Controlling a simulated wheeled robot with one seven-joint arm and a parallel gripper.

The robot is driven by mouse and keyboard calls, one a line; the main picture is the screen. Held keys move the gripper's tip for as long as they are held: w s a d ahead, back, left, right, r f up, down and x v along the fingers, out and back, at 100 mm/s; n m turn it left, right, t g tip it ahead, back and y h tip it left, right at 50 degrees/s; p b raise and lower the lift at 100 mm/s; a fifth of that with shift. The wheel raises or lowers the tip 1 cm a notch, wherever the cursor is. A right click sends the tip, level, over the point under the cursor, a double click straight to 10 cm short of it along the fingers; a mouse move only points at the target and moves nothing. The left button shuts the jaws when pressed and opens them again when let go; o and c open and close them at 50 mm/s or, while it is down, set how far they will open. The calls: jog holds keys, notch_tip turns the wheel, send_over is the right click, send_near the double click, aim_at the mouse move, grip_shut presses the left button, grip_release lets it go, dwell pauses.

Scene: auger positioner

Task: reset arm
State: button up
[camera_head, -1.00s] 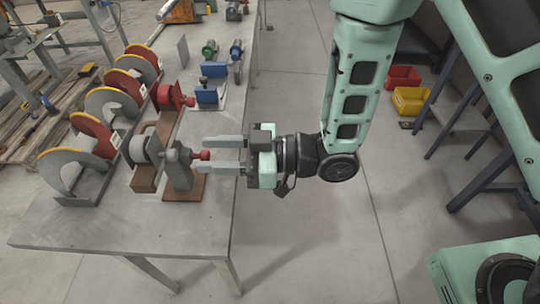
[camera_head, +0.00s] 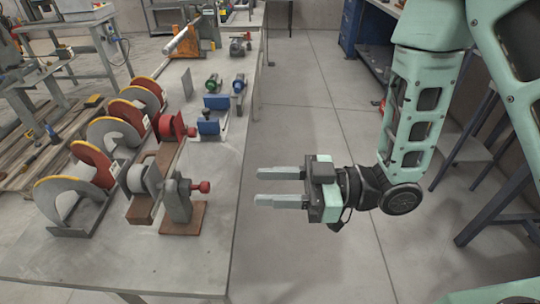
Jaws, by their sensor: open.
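My gripper (camera_head: 281,187) is open and empty, with its two fingers pointing left. It is over the floor, just off the right edge of the grey workbench (camera_head: 130,262). The auger positioner with a red knob (camera_head: 201,187) stands on the bench on a brown base, to the left of my fingertips and apart from them. My arm reaches in from the upper right.
Red and grey auger flights (camera_head: 72,199) stand along the left of the bench. A blue block (camera_head: 209,127) and small green and blue motors sit farther back. The floor (camera_head: 310,120) right of the bench is clear.

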jog(key=w+d+m+t+h+p, duration=0.1)
jog(key=w+d+m+t+h, duration=0.35)
jog(key=h, duration=0.75)
jog(key=s+d+r+m+g+h, duration=0.2)
jog(key=s+d, duration=0.1)
jog(key=s, duration=0.4)
jog(key=s+d+r+m+g+h, duration=0.2)
jog(key=s+d+m+g+h, duration=0.1)
jog(key=s, duration=0.5)
jog(key=shift+d+r+g+p, duration=0.35)
jog(key=shift+d+p, duration=0.05)
jog(key=shift+p, duration=0.05)
